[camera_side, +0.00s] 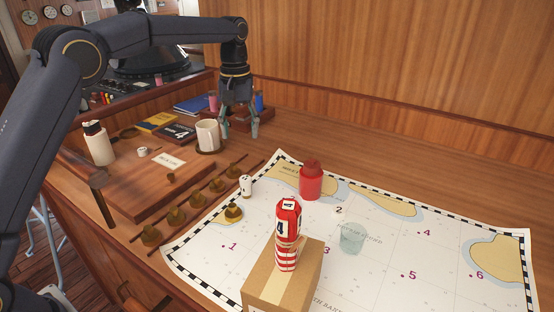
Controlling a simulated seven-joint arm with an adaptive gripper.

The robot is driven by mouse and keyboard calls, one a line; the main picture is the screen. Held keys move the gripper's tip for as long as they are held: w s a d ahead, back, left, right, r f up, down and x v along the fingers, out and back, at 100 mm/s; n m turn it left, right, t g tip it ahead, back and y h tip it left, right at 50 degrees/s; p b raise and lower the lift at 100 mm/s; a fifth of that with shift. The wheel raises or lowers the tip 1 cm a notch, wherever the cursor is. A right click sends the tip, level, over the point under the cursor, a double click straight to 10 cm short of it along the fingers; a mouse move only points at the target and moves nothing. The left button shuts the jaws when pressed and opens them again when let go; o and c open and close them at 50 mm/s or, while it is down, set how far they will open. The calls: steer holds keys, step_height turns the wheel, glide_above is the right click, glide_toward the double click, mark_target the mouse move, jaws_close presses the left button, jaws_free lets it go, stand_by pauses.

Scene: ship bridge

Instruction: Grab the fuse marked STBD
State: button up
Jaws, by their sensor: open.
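No marking reading STBD is legible in this view, so I cannot tell which thing is that fuse. A small white cylinder with a dark mark (246,186) stands upright at the chart's left edge. Another small white piece (142,152) lies on a wooden board (150,190) with an unreadable label plate. My gripper (239,134) is open and empty, pointing down at the back of the desk, just right of the white mug. It is apart from all of these small pieces.
A white mug (207,135) is close to my gripper. Several brass fittings (175,215) line a rail. A red bottle (311,182), a glass (353,238) and a cardboard box (282,280) bearing a red striped item (288,235) stand on the chart (450,215). The back right desk is clear.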

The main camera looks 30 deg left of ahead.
glide_toward(246, 187)
steer(key=f, duration=0.2)
steer(key=w+a+f, duration=0.1)
steer(key=f, duration=0.1)
steer(key=a+f, duration=0.1)
steer(key=f, duration=0.1)
steer(key=shift+w, duration=0.3)
steer(key=f, duration=0.5)
steer(key=shift+s+d+f, duration=0.15)
steer(key=shift+d, duration=0.25)
jaws_close()
